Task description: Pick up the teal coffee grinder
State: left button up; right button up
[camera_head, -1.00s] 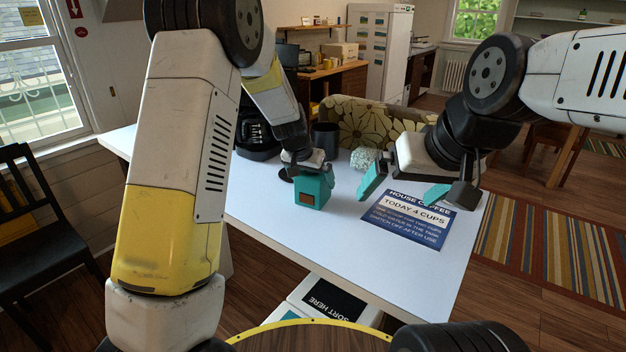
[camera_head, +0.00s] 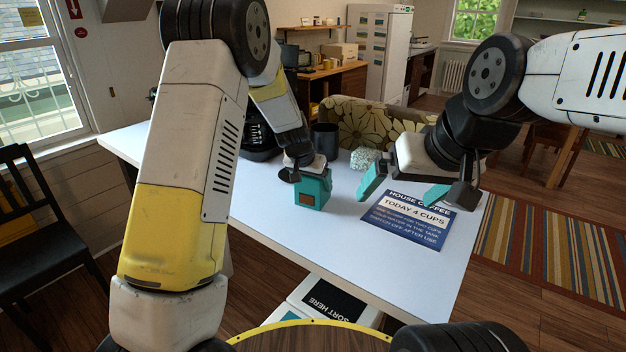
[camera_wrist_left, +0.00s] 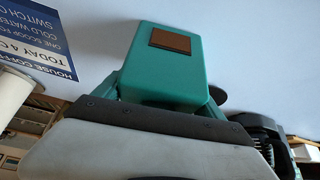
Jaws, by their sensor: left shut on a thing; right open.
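The teal coffee grinder (camera_head: 314,189), a boxy body with a brown panel, is near the middle of the white table. My left gripper (camera_head: 306,172) is shut on it from behind and above. In the left wrist view the grinder (camera_wrist_left: 165,66) fills the space between the fingers, its brown panel showing. The grinder looks upright; I cannot tell whether its base touches the table. My right gripper (camera_head: 405,188) is open and empty over the table to the right, its teal fingertips wide apart above the blue coffee sign.
The blue sign (camera_head: 410,222) lies flat on the white table (camera_head: 270,215). A dark cup (camera_head: 324,137), a pale textured lump (camera_head: 365,158) and a black machine (camera_head: 257,140) stand behind the grinder. The tabletop in front of the grinder is clear. A bin (camera_head: 325,301) sits below the front edge.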

pick_arm(q)
jog(key=shift+r, duration=0.1)
jog(key=shift+r, duration=0.5)
jog(key=r, duration=0.2)
jog(key=shift+s+r, duration=0.3)
jog(key=shift+s, duration=0.05)
jog(key=s+a, duration=0.1)
jog(key=s, duration=0.6)
jog(key=s+a+r, duration=0.1)
jog(key=s+a, duration=0.1)
jog(key=s, duration=0.6)
jog(key=shift+a, duration=0.25)
jog(key=shift+r, duration=0.1)
